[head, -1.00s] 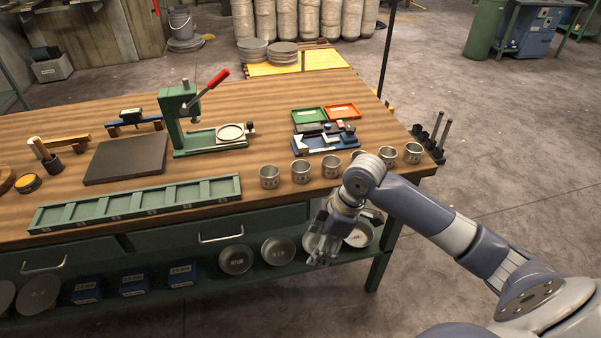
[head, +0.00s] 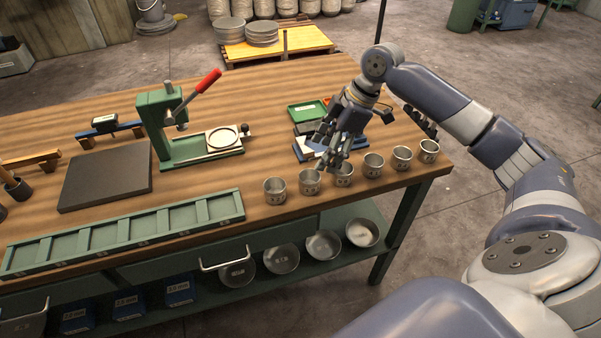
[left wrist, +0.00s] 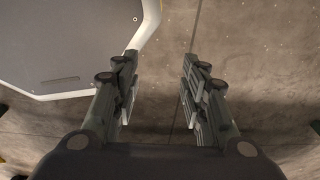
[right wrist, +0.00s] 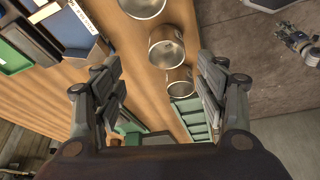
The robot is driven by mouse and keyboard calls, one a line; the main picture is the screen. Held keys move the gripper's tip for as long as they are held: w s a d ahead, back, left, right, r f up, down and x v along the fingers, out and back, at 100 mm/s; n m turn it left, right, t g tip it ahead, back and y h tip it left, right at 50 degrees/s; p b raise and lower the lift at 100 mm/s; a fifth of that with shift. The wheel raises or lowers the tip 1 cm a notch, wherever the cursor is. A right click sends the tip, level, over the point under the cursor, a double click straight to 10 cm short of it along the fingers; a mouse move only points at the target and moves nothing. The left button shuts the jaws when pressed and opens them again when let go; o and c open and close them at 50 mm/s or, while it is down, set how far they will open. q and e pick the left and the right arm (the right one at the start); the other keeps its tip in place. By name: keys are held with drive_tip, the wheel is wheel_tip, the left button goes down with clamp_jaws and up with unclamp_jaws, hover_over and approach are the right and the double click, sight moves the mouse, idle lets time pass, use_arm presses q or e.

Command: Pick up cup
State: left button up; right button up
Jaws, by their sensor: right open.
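Several small metal cups stand upright in a row along the front right of the wooden workbench (head: 250,95). They include a leftmost cup (head: 275,190), a second cup (head: 310,181) and a rightmost cup (head: 429,151). My right gripper (head: 328,161) is open, fingers pointing down, just above and behind the third cup (head: 343,176). In the right wrist view, cups (right wrist: 166,50) appear beyond the spread fingers (right wrist: 160,82), with nothing held between them. My left gripper (left wrist: 157,88) is open and empty above the floor in its wrist view; it is outside the head view.
A green press with a red lever (head: 171,125), a dark slab (head: 108,178) and a green divided tray (head: 125,232) occupy the bench's left and middle. Small trays and blocks (head: 308,110) lie behind the cups. Round bowls (head: 323,245) rest on the shelf below.

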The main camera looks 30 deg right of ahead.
sight(309, 179)
drive_tip(key=x, duration=0.2)
drive_tip(key=s+x, duration=0.1)
drive_tip(key=x, duration=0.1)
drive_tip(key=shift+w+a+f+p, duration=0.15)
drive_tip(key=shift+a+f+p, duration=0.15)
drive_tip(key=shift+f+p, duration=0.1)
drive_tip(key=p+x, duration=0.1)
drive_tip(key=x, duration=0.3)
drive_tip(key=shift+a+f, duration=0.15)
drive_tip(key=shift+a, duration=0.1)
drive_tip(key=shift+w+a+f, duration=0.1)
drive_tip(key=shift+f, duration=0.2)
drive_tip(key=shift+c, duration=0.8)
drive_tip(key=c, duration=0.9)
use_arm(q)
drive_tip(key=s+r, duration=0.1)
drive_tip(key=s, duration=0.1)
drive_tip(key=s+r, duration=0.1)
drive_tip(key=shift+s, duration=0.4)
